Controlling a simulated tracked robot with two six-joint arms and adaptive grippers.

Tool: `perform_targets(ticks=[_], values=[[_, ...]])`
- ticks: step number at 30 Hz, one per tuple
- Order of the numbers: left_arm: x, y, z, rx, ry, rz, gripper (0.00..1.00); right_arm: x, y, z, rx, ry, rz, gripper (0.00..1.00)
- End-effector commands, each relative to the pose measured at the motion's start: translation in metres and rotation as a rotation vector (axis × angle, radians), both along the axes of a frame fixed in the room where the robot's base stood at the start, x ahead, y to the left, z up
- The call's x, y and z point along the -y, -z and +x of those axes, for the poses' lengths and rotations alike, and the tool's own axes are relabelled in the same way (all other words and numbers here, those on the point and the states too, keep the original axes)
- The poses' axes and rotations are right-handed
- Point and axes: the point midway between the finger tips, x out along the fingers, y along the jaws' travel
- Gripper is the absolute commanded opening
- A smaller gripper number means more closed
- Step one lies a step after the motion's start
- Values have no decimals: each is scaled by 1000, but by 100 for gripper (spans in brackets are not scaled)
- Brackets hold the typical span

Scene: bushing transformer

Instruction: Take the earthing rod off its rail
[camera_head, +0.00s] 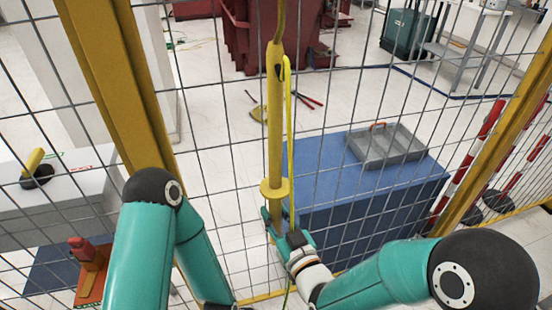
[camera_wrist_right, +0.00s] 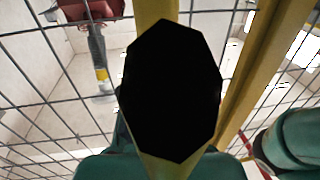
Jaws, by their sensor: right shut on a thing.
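The yellow earthing rod (camera_head: 274,130) stands upright in front of the wire mesh fence in the head view, with a round collar (camera_head: 274,190) low on it. A thin yellow strand runs down beside it, and its top leaves the picture. My right gripper (camera_head: 276,226) is shut on the rod just below the collar. In the right wrist view a large black shape (camera_wrist_right: 172,92) covers the middle, with yellow showing above and below it. I cannot make out the rail. My left arm comes down at the left; its gripper is not in view.
The mesh fence has yellow posts at left (camera_head: 118,75) and right (camera_head: 497,150). Behind it are a blue bench (camera_head: 375,205) with a grey tray (camera_head: 388,158), red equipment (camera_head: 262,40) and red-white poles (camera_head: 480,150). A pale table (camera_head: 62,200) stands at left.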

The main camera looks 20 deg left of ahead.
Motion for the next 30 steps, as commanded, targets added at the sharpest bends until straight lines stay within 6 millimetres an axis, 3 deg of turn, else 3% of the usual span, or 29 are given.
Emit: perform_targets(ticks=[17,30], values=[[0,6,0,0,0,0,0,0,-9,-1,6,-3,4,0],[0,-12,0,0,0,0,0,-4,-67,-3,9,-11,5,0]])
